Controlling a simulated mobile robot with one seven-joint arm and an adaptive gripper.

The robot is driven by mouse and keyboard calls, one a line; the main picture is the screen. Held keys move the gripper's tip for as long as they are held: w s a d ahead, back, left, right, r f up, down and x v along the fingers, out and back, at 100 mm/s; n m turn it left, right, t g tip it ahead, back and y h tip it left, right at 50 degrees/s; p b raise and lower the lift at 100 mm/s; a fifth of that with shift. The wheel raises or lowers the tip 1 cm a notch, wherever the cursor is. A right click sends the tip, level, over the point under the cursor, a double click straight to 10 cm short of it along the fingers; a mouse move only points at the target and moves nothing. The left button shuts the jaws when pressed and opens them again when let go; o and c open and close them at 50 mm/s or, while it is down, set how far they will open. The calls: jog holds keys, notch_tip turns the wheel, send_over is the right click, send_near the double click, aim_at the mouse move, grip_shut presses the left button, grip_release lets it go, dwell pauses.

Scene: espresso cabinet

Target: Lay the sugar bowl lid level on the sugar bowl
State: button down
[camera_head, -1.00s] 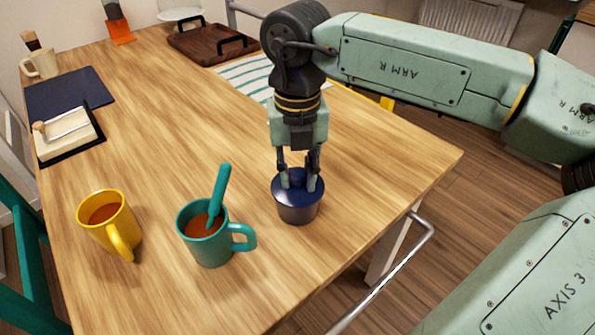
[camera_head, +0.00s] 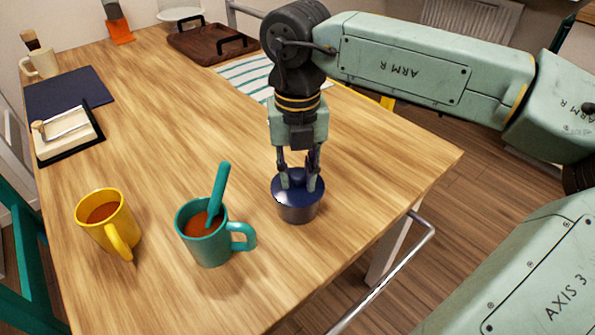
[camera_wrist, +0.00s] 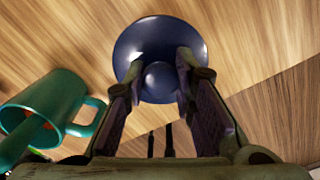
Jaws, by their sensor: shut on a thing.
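The dark blue sugar bowl lid (camera_head: 279,184) is on top of the grey sugar bowl (camera_head: 298,211), near the table's right edge. The lid looks about level and covers the mouth. Whether it is fully seated all round is hard to tell. My gripper (camera_head: 298,183) points straight down and is shut on the lid's knob. In the wrist view the round lid (camera_wrist: 150,32) and its knob (camera_wrist: 159,78) show between the fingertips of my gripper (camera_wrist: 166,80). The bowl is hidden under the lid there.
A teal mug (camera_head: 207,246) with a teal spoon stands left of the bowl, its handle towards it. A yellow mug (camera_head: 110,232) is further left. A striped cloth (camera_head: 245,72) and dark tray (camera_head: 200,45) lie behind. The wood table (camera_head: 180,125) is clear between.

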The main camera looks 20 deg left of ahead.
dwell(0.4)
jog(key=c, duration=1.2)
grip_release()
jog(key=shift+f, duration=0.1)
jog(key=shift+c, duration=0.2)
jog(key=o, duration=0.5)
jog(key=shift+o, duration=0.2)
jog(key=shift+r+p, duration=2.15)
jog(key=shift+r, duration=1.45)
jog(key=shift+f, duration=0.1)
